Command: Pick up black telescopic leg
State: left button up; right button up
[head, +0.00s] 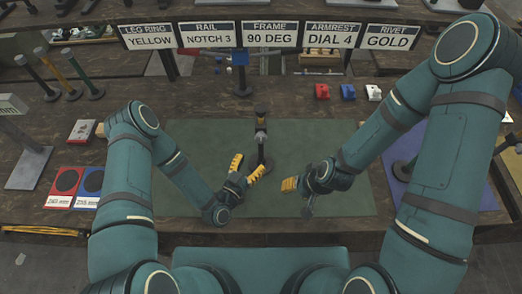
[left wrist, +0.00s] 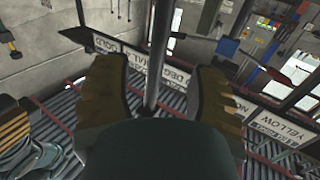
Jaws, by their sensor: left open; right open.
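A black telescopic leg (head: 261,143) stands upright on the green mat at the middle of the bench, with a grey middle section and a dark round base. My left gripper (head: 247,168) is open beside its lower part, with yellow fingertips pointing toward it. In the left wrist view, a dark pole (left wrist: 157,60) runs between the two open fingers of the left gripper (left wrist: 155,95). I cannot tell whether either finger touches it. My right gripper (head: 290,184) is open and empty, low over the mat to the right of the leg.
Red and blue cards (head: 66,181) lie on the left of the bench. Small red, blue and white blocks (head: 348,91) sit behind the mat (head: 200,135).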

aim_at(259, 151)
pick_arm(q)
jog(key=shift+x, duration=3.25)
jog(key=shift+d+r, duration=0.1)
jog(key=shift+r, duration=0.15)
grip_shut()
